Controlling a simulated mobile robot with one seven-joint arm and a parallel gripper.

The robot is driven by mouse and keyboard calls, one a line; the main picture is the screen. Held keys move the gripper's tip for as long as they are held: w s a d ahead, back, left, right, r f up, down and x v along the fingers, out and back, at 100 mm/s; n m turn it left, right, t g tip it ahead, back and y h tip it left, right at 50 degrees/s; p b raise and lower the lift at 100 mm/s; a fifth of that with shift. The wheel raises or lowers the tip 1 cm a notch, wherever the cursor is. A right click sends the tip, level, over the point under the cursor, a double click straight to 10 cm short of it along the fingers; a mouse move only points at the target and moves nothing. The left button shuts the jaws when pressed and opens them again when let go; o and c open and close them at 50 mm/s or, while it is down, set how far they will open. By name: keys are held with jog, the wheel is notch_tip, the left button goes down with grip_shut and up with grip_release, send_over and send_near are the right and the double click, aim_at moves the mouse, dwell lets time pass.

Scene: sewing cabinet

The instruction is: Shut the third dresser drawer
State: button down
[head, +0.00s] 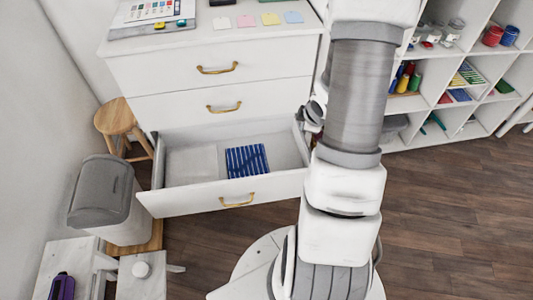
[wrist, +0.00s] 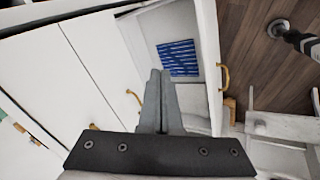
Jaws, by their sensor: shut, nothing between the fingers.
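The white dresser (head: 130,78) stands against the wall with brass handles on its drawer fronts. Its third drawer (head: 180,204) from the top is pulled well out, with a brass handle (head: 237,201) on its front. The upper two drawers are shut. Inside the open drawer lie a blue striped cloth (head: 246,160) and a pale folded cloth (head: 191,163). In the wrist view, my gripper (wrist: 160,75) is shut and empty, its fingers pointing toward the open drawer (wrist: 210,60). The striped cloth (wrist: 179,58) shows beyond the fingertips. In the head view my arm hides the gripper.
A grey-lidded bin (head: 101,190) stands left of the open drawer, near its front corner. A wooden stool (head: 116,118) is behind it. White cubby shelves (head: 440,125) are at the right. Small white furniture (head: 65,260) is at the lower left. Wood floor (head: 450,210) is clear at right.

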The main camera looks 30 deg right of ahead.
jog(key=s+a+f+n+y+b, duration=0.1)
jog(key=s+f, duration=0.1)
jog(key=f, duration=0.4)
jog(key=s+f+n+y+b, duration=0.1)
jog(key=s+f, duration=0.2)
jog(key=f, duration=0.3)
jog(key=n+t+y+b, duration=0.1)
jog(key=t+y+b, duration=0.1)
jog(key=b, duration=0.3)
send_near(274, 180)
jog(key=shift+x, duration=2.5)
jog(key=shift+w+d, duration=0.1)
